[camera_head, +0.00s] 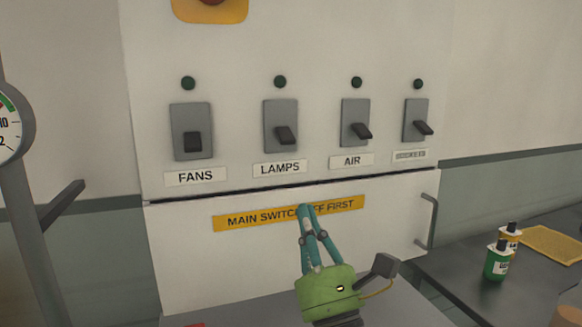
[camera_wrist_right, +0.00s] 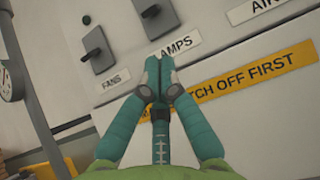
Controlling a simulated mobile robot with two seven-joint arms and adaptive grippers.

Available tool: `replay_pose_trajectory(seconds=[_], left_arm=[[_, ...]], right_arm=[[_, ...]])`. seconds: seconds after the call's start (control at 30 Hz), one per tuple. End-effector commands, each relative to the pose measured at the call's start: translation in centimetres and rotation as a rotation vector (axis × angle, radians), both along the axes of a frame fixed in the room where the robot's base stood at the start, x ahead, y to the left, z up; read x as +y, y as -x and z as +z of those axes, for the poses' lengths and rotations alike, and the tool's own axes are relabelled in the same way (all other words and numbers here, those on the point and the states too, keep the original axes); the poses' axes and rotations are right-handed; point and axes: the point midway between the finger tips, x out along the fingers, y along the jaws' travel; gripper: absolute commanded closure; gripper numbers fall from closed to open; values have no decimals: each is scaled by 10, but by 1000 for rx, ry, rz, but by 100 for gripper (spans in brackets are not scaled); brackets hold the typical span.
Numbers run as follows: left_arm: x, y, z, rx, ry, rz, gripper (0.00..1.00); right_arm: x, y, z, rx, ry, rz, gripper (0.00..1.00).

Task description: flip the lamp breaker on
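The LAMPS breaker (camera_head: 281,126) is a grey plate with a dark lever on the white panel. Its lever (camera_head: 286,136) sits low and points down and outward. The LAMPS label (camera_head: 280,168) is under it, and the small lamp above it is dark green. The breaker also shows at the top of the right wrist view (camera_wrist_right: 157,17), partly cut off. My right gripper (camera_head: 305,210) is below the LAMPS breaker, in front of the yellow strip, with its teal fingertips together and nothing visible between them (camera_wrist_right: 157,68). My left gripper is not in view.
FANS (camera_head: 192,130), AIR (camera_head: 355,122) and another breaker (camera_head: 416,120) flank LAMPS, levers low. The yellow "MAIN SWITCH OFF FIRST" strip (camera_head: 240,219) is below. A handle (camera_head: 432,222) sticks out at right. Bottles (camera_head: 497,262) stand on the dark counter (camera_head: 455,275). A gauge (camera_head: 10,125) is left.

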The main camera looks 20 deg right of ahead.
Motion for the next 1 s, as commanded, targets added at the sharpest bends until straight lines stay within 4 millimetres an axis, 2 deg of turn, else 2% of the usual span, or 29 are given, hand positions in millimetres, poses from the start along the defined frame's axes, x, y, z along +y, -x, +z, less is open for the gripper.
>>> replay_pose_trajectory(seconds=[0.17,0.47,0.7,1.0], left_arm=[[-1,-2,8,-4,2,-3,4],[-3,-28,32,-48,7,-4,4],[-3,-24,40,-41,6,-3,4],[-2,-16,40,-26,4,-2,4]], right_arm=[[0,-10,11,-1,-2,-1,100],[1,-50,49,1,-4,0,100],[2,-71,65,1,-3,0,100],[2,-74,67,2,-3,1,100]])
